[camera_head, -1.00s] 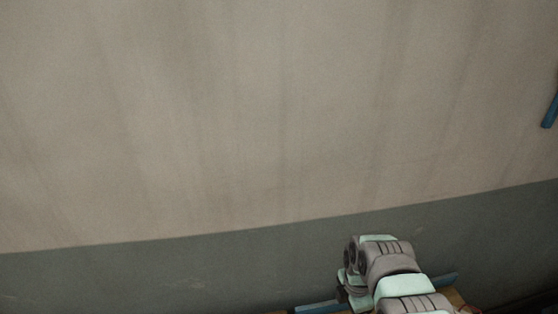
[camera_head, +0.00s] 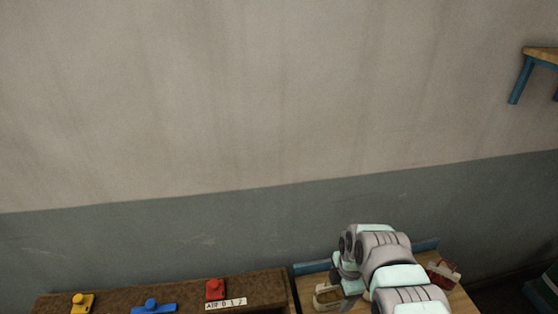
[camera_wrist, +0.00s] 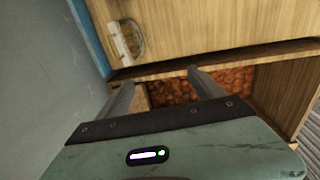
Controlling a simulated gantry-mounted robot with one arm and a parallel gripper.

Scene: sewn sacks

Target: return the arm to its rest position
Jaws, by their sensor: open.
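My arm (camera_head: 385,270) reaches in from the lower right of the head view, over a wooden table. In the wrist view my gripper (camera_wrist: 160,80) has its two fingers apart with nothing held between them. The fingers point toward a wooden surface and an opening with a reddish-brown patterned area (camera_wrist: 175,90) inside. In the head view the fingertips are not clear behind the arm.
A pale open container (camera_head: 326,296) and a red item (camera_head: 443,275) flank my arm on the table. A brown panel (camera_head: 130,299) at lower left bears yellow (camera_head: 82,302), blue (camera_head: 153,307) and red (camera_head: 215,290) knobs.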

